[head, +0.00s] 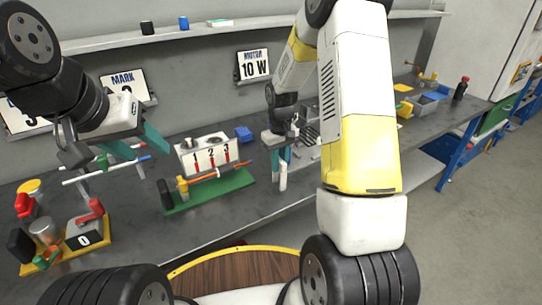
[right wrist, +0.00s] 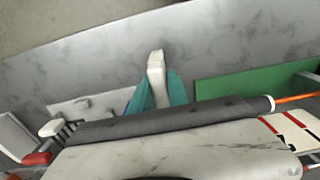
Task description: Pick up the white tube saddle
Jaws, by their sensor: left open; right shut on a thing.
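The white tube saddle (head: 283,177) is a small upright white piece between the fingertips of my right gripper (head: 281,158), right of the green board. In the right wrist view the white saddle (right wrist: 156,72) shows between the teal fingers (right wrist: 157,92), which are shut on it. Whether its lower end touches the table cannot be told. The fingers hide part of it.
A yellow-edged tray (head: 72,255) with a red-handled device stands front left. A blue block (head: 243,134) sits behind. Grey table (head: 245,208) is bare beside the board.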

